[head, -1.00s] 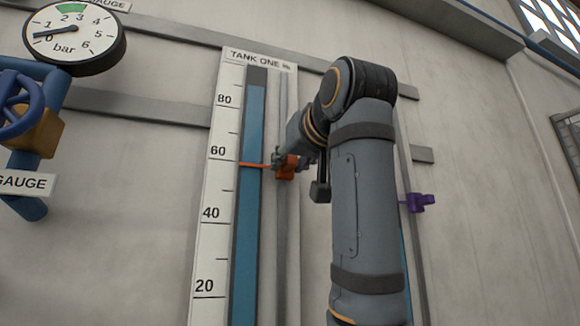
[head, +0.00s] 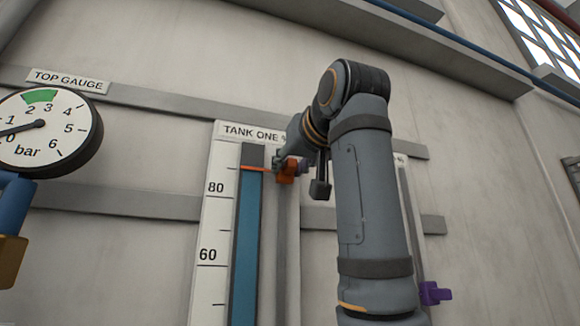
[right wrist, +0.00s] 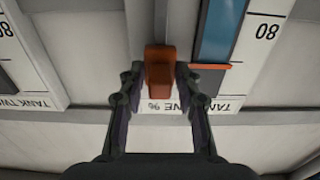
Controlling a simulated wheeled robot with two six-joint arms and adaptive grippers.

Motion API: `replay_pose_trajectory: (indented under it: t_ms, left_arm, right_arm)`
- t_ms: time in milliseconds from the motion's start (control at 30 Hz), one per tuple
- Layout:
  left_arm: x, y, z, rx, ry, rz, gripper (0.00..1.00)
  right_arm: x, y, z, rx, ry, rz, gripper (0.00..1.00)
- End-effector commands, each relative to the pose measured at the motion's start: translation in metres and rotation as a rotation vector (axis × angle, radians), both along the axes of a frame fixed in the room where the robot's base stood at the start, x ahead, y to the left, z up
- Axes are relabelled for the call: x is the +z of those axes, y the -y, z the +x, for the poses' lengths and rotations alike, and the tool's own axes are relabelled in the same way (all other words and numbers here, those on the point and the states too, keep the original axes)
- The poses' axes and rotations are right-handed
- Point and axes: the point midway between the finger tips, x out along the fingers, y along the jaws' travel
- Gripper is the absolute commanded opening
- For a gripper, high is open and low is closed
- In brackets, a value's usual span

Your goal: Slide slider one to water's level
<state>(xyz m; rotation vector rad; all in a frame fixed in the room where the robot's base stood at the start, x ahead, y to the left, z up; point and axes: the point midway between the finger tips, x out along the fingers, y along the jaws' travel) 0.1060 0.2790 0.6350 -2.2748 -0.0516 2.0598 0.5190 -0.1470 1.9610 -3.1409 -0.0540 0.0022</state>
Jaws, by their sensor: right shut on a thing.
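Slider one is an orange block (head: 287,174) on the rail just right of the tank one gauge, with a thin orange pointer (head: 254,169) reaching left across the tube. The blue water column (head: 245,235) fills the tube up to a dark grey top part. The pointer lies about at the top of the blue, above the 80 mark. My right gripper (head: 290,165) is shut on the slider, partly hidden by my arm. In the right wrist view, upside down, both fingers (right wrist: 159,85) flank the orange block (right wrist: 159,72). My left gripper is not in view.
A purple slider (head: 434,293) sits on another rail to the right, behind my arm. A round bar gauge (head: 45,130) with a TOP GAUGE sign (head: 68,80) is on the wall at left. Grey horizontal wall bars (head: 120,201) run behind the scale.

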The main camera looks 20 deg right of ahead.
Motion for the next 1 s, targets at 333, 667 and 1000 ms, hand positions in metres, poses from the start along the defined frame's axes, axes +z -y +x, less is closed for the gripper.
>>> replay_pose_trajectory:
  t_ms: [333, 667, 1000]
  left_arm:
    - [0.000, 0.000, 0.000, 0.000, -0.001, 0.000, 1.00]
    - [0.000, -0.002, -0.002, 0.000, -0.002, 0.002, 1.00]
    - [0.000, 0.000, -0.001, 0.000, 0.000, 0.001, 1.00]
  right_arm:
    - [0.001, 0.000, -0.001, 0.000, 0.004, 0.000, 0.43]
    - [0.000, 0.000, -0.003, 0.000, 0.003, 0.000, 0.43]
    - [0.001, 0.002, -0.075, 0.000, 0.008, 0.000, 0.43]
